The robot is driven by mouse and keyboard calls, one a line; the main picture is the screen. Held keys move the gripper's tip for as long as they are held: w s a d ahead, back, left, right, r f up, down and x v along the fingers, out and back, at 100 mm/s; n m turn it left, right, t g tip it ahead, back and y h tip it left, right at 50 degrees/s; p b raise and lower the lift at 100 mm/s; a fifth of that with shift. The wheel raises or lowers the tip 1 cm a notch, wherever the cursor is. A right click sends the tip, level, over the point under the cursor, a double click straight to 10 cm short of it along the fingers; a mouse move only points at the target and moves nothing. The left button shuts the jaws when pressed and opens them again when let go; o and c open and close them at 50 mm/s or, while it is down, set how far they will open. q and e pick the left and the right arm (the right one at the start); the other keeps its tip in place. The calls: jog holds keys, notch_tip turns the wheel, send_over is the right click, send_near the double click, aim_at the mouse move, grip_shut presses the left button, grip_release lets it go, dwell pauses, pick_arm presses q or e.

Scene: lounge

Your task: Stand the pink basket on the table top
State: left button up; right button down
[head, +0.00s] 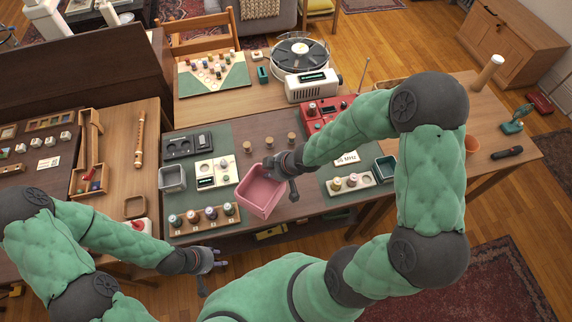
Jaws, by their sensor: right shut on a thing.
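The pink basket (259,199) is in the middle of the head view, over the front part of the dark table top (300,206). My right gripper (274,172) reaches in from the right and is shut on the basket's far right rim. The basket looks a little tilted; I cannot tell whether its base touches the table. My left gripper (217,262) is lower left of the basket, in front of the table edge, apart from everything. Its fingers are too small to tell whether they are open.
A row of spools in a wooden rack (203,216) stands left of the basket. A grey bin (172,179) is further left. A tray of small knobs (352,181), a dark green bin (385,169) and a red radio (325,112) are to the right.

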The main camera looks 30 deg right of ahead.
jog(key=w+d+f, duration=0.1)
jog(key=d+f, duration=0.1)
jog(key=w+d+f, duration=0.2)
jog(key=d+f, duration=0.1)
jog(key=w+d+f, duration=0.1)
jog(key=d+f, duration=0.1)
jog(key=d, duration=0.1)
jog(key=shift+w+d+f, duration=0.2)
jog(key=shift+d+f, duration=0.05)
jog(key=shift+f, duration=0.1)
jog(key=shift+w+d+f, duration=0.1)
jog(key=shift+d+f, duration=0.05)
jog(key=shift+f, duration=0.1)
notch_tip(320, 180, down, 3)
jog(key=shift+f+b, duration=0.1)
jog(key=shift+b, duration=0.95)
